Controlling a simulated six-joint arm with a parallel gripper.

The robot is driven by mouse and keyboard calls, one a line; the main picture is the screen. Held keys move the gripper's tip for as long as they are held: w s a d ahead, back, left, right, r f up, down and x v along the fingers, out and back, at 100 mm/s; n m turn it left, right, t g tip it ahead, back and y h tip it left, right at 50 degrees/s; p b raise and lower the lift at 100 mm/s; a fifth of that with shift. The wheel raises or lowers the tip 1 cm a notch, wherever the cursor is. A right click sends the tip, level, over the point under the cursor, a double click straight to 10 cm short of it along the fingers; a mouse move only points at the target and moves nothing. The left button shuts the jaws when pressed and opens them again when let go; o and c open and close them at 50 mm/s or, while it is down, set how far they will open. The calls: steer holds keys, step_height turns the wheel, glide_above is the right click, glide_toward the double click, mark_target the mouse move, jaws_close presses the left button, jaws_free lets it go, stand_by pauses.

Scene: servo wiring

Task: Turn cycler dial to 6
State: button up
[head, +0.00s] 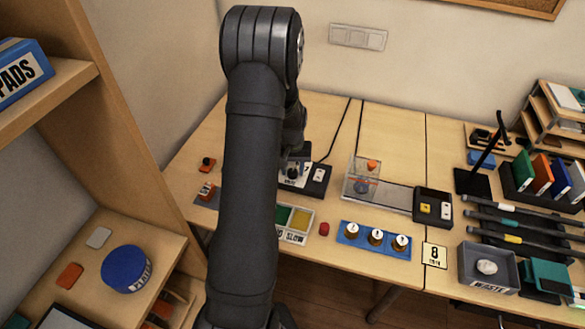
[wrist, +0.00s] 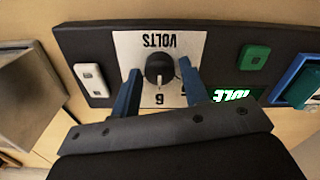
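The cycler is a black box (head: 317,188) partly behind my arm in the head view. In the wrist view its dark panel (wrist: 222,45) carries a white plate reading VOLTS upside down. The round black dial (wrist: 159,68) sits on this plate. Its white pointer mark points down in the picture, toward a printed digit that looks like a 6 here, though the lettering is inverted. Another digit by the right finger is partly hidden. My gripper (wrist: 160,72) is open, with one blue finger on each side of the dial and visible gaps to it.
The panel also has a white switch (wrist: 91,79), a green button (wrist: 254,57) and a lit green IDLE display (wrist: 236,94). A blue-framed green part (wrist: 300,84) is at right.

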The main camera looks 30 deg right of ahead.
mark_target(292, 171)
steer(key=shift+o, duration=0.7)
step_height(292, 171, up, 18)
steer(key=shift+f, duration=0.25)
steer(key=shift+f, duration=0.1)
step_height(292, 171, down, 17)
steer(key=shift+f, duration=0.15)
stand_by(0.5)
